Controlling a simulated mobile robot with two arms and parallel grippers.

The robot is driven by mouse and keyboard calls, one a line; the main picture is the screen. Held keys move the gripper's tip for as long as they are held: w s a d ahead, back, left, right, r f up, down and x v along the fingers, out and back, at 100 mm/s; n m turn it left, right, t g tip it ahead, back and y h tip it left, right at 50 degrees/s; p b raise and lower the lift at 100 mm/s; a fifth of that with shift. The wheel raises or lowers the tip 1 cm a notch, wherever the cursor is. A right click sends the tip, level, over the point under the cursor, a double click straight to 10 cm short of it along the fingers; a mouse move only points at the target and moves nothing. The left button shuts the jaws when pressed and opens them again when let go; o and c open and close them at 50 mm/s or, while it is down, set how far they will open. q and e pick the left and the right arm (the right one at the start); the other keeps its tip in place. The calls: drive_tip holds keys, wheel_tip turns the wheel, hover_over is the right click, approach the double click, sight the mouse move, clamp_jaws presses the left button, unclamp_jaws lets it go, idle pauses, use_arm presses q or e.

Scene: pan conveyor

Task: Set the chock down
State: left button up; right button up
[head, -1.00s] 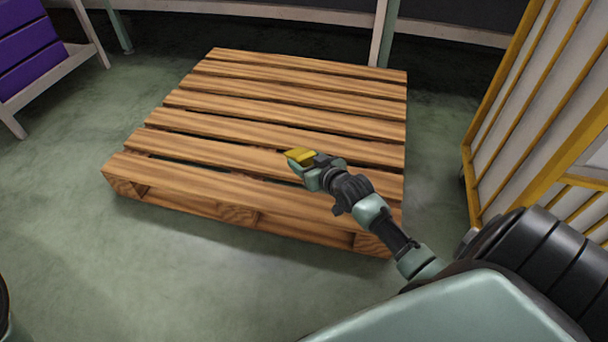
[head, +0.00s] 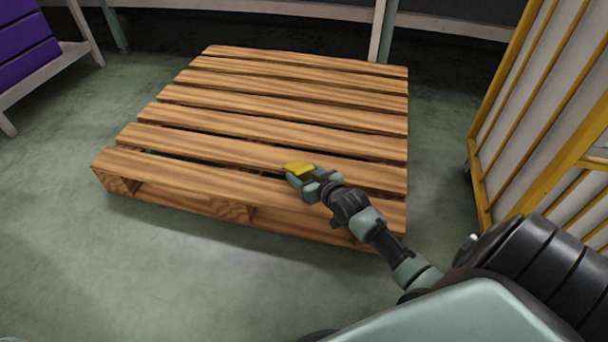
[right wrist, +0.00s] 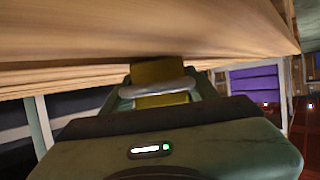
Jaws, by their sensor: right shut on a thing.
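The chock is a small yellow block (head: 299,168) at the tip of my right gripper (head: 301,177) in the head view, over the near part of the wooden pallet (head: 262,131). My right gripper is shut on the chock. In the right wrist view the yellow chock (right wrist: 160,75) sits between the fingers, close to the pallet's wood (right wrist: 130,30). I cannot tell whether the chock touches the slats. My left gripper is not in view.
A yellow-framed rack or cage (head: 535,110) stands to the right of the pallet. A stand with purple drawers (head: 22,50) is at the upper left. The pallet's slats are otherwise bare, and the green floor (head: 190,260) in front is clear.

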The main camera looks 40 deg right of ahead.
drive_tip(key=o, duration=1.7)
drive_tip(key=shift+f, duration=0.1)
